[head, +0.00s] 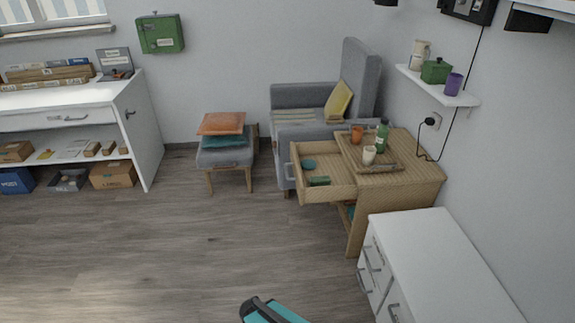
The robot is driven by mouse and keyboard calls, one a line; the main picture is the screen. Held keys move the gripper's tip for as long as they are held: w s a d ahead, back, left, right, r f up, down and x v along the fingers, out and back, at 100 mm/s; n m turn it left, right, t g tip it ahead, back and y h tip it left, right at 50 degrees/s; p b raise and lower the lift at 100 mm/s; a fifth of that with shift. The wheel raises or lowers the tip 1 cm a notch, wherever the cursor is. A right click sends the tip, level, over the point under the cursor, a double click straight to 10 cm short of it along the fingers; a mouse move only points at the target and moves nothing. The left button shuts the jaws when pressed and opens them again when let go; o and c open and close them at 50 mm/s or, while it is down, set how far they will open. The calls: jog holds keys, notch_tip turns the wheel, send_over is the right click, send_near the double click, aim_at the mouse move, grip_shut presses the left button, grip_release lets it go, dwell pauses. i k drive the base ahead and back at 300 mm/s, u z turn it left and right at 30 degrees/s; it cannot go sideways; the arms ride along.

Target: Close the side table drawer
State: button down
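The wooden side table (415,180) stands at the right, between the grey armchair and a white cabinet. Its drawer (330,192) is pulled far out towards the left, and its inside is in plain view. My gripper's fingers do not show. Only a black and teal part (268,312) shows at the bottom edge, well apart from the drawer; I cannot tell what it is.
A tray (386,164) on the table holds an orange cup, a green bottle and a pale cup. The armchair (300,105) is close behind the drawer. A white cabinet (435,265) stands in front of the table. The floor (200,240) left of the drawer is clear.

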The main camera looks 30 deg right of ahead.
aim_at(329, 160)
jog(key=u, duration=0.15)
jog(key=i, duration=1.35)
jog(key=u, duration=0.65)
